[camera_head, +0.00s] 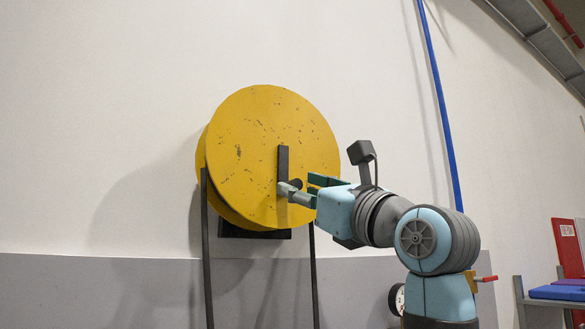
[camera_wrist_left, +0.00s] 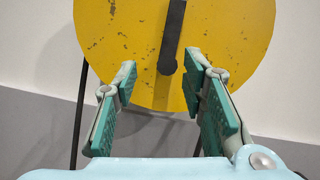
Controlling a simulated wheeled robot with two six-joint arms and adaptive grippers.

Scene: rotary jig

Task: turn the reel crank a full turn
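The yellow reel (camera_head: 255,150) is a worn round disc standing in front of the wall. Its dark crank arm (camera_head: 283,160) hangs straight down from the middle, with a short round dark knob (camera_head: 296,184) at its lower end. My left gripper (camera_head: 300,186) is at the knob, its arm reaching from the lower right. In the left wrist view the gripper (camera_wrist_left: 160,72) is open, with green-padded fingers on both sides of the crank's knob end (camera_wrist_left: 167,66). Gaps show on both sides; I cannot tell how deep the knob sits between them. My right gripper is not in view.
Thin dark stand legs (camera_head: 207,250) carry the reel. A blue pipe (camera_head: 440,100) runs up the wall at right. A red panel (camera_head: 567,248) and a shelf with blue items (camera_head: 557,292) stand at the far right. The space left of the reel is clear.

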